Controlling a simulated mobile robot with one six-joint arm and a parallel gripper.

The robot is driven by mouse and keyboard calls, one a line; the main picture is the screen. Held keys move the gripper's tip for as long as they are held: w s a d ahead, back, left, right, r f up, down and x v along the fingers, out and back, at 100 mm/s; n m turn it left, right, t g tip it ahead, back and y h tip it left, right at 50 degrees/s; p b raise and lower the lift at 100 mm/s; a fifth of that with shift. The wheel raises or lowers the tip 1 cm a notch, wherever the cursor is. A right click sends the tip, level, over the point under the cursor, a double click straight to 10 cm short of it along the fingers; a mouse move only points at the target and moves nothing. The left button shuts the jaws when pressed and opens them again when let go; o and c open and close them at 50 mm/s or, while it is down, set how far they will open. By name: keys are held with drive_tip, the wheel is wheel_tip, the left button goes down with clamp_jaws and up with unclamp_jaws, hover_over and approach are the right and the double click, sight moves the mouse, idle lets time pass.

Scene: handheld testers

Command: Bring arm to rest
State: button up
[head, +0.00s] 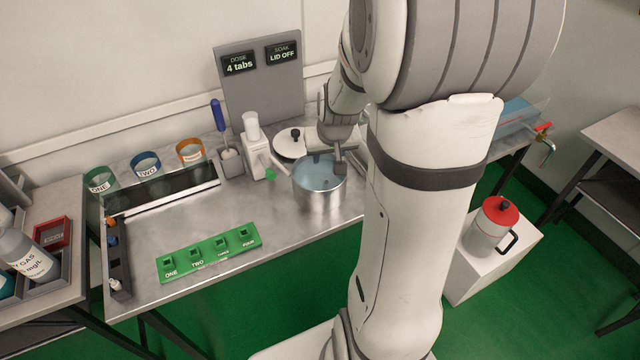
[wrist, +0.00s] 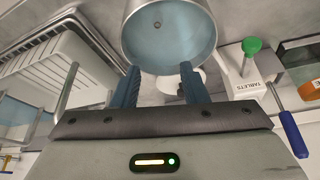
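My gripper (head: 340,164) is over the metal pot (head: 318,199) in the head view, at the end of my bent arm. In the wrist view my gripper (wrist: 160,82) has its two blue-grey fingers spread apart, with nothing held between them. The pot (wrist: 168,60) lies just beyond the fingertips there. Its inside is pale blue, with one small round spot (wrist: 157,24). Whether the fingers touch the pot I cannot tell. My upper arm hides the table's right part in the head view.
A white lid (head: 284,149) lies behind the pot. A white tablet dispenser (head: 254,150) with a green tip stands to its left. A green numbered block (head: 207,254) lies at the table's front. A red-lidded jug (head: 490,232) stands on a white pedestal. A grey sign board (head: 262,88) rises behind.

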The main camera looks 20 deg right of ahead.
drive_tip(key=v, duration=0.3)
drive_tip(key=shift+s+r, duration=0.1)
drive_tip(key=shift+r, duration=0.05)
idle(0.3)
drive_tip(key=s+a+r+n, duration=0.1)
drive_tip(key=s+a+r, duration=0.2)
drive_tip(key=s+a, duration=0.3)
drive_tip(key=s+a+r+n+g+y+p, duration=0.1)
drive_tip(key=s+a+r, duration=0.3)
drive_tip(key=s, duration=0.5)
drive_tip(key=shift+s+a+n+g, duration=0.3)
drive_tip(key=shift+a, duration=0.7)
